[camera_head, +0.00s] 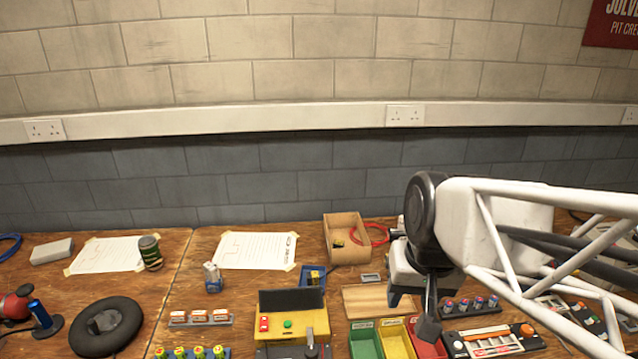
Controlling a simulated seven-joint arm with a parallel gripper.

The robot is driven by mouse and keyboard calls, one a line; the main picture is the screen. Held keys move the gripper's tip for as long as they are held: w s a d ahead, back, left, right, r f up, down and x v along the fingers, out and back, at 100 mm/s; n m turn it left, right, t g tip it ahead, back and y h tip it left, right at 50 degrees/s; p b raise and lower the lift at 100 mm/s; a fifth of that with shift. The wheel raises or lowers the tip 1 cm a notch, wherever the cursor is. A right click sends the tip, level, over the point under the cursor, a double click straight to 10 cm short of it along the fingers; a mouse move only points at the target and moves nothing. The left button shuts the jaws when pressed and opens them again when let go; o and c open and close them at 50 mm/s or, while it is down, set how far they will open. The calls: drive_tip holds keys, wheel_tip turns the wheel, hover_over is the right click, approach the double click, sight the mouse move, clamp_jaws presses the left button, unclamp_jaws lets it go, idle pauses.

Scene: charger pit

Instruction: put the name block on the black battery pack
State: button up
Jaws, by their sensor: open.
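My gripper (416,312) hangs from the upper right over the right half of the bench, fingers pointing down and apart, with nothing seen between them. It is above the small coloured bins. Several small white blocks with red-orange marks (200,316) sit in a row on a grey rack at the left centre; I cannot read whether one is the name block. I cannot clearly pick out the black battery pack. A small dark and yellow item lies in a blue tray (311,270), and another is in the open wooden box (347,245). My arm hides part of the bench at right.
A yellow charger box (308,325) with a dark panel stands at front centre. Green (365,340), yellow (396,343) and red bins (425,346) are right of it.

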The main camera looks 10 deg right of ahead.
drive_tip(key=shift+s+d+f+n+h, duration=0.15)
drive_tip(key=shift+s+n, duration=0.1)
drive_tip(key=shift+s, duration=0.4)
drive_tip(key=shift+s+a+f+n+h, duration=0.1)
drive_tip(key=shift+s+n+h, duration=0.15)
drive_tip(key=shift+s, duration=0.35)
drive_tip(key=shift+s+d+f+n+h, duration=0.1)
drive_tip(key=shift+s+n, duration=0.2)
drive_tip(key=shift+s, duration=0.35)
